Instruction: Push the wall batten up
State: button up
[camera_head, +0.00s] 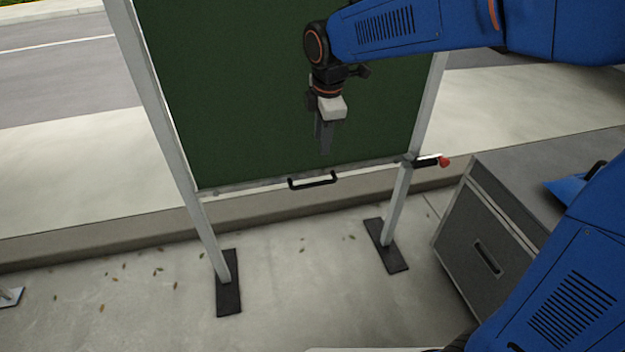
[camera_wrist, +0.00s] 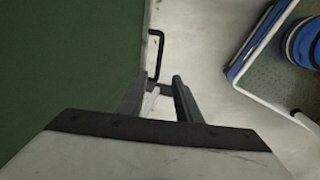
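A large green panel (camera_head: 270,90), which I take to be the wall batten, hangs between two pale metal posts. A black U-shaped handle (camera_head: 313,181) is fixed at its lower edge. The handle also shows in the wrist view (camera_wrist: 159,42), beyond my fingers, beside the panel's edge. My gripper (camera_head: 325,150) points down in front of the panel, above the handle and apart from it. In the wrist view my gripper (camera_wrist: 155,92) has a gap between its two fingers and holds nothing. A thin pale strip shows in that gap; I cannot tell what it is.
The right post (camera_head: 397,205) carries a black lever with a red knob (camera_head: 444,161). The posts stand on dark feet (camera_head: 229,285) on the pavement. A grey cabinet (camera_head: 485,250) stands at the right. The pavement before the panel is clear except for leaves.

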aim_at(317, 182)
jog(key=w+f, duration=0.1)
jog(key=f, duration=0.4)
jog(key=w+f, duration=0.1)
jog(key=f, duration=0.5)
jog(key=w+a+f, duration=0.1)
jog(key=f, duration=0.5)
jog(key=shift+w, duration=0.15)
jog(key=shift+a, duration=0.1)
grip_shut()
